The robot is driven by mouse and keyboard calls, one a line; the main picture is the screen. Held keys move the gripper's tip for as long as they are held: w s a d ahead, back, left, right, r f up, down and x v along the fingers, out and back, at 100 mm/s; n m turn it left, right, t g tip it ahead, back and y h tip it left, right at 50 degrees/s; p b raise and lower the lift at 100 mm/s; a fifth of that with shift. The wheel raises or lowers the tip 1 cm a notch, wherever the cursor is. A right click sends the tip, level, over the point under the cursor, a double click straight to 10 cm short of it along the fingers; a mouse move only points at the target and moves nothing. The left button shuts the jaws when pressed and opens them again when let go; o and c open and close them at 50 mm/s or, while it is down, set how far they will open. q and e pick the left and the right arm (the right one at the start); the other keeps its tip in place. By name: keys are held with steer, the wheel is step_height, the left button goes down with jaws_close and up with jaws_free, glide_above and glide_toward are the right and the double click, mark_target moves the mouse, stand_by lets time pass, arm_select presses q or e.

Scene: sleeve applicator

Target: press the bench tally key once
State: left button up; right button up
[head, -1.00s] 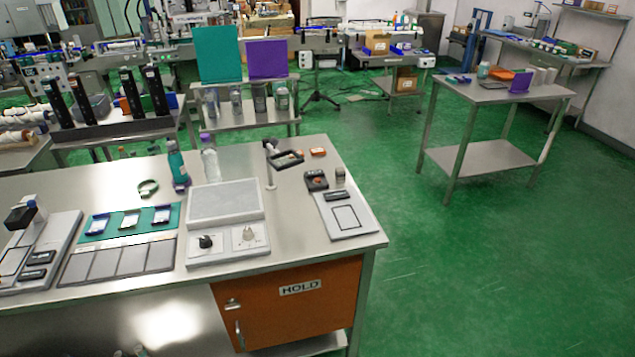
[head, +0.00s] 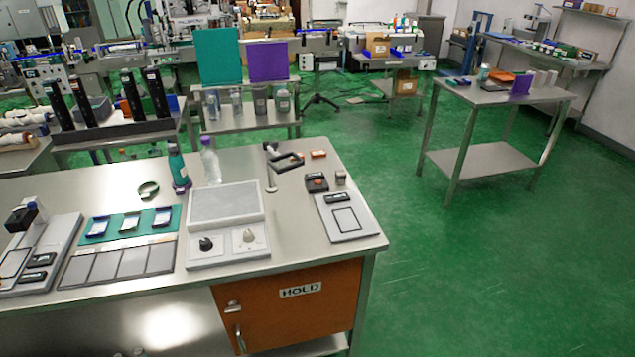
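A steel bench (head: 300,225) fills the left and middle of the head view. Near its right end sits a small black device with an orange-red patch on top (head: 317,182); it looks like the tally key, but no label is readable at this size. A grey control box with a sloped panel (head: 226,205) stands to its left, with a black knob (head: 206,244) and a pale knob (head: 249,236) on its front. Neither of my grippers shows in the head view, and nothing touches the black device.
A white plate with a black outlined square (head: 347,222) lies in front of the device. A small stamp-like piece (head: 341,177) stands beside it and a black-framed magnifier (head: 287,163) behind it. Bottles (head: 210,160) stand farther left. Green floor (head: 470,270) is clear to the right.

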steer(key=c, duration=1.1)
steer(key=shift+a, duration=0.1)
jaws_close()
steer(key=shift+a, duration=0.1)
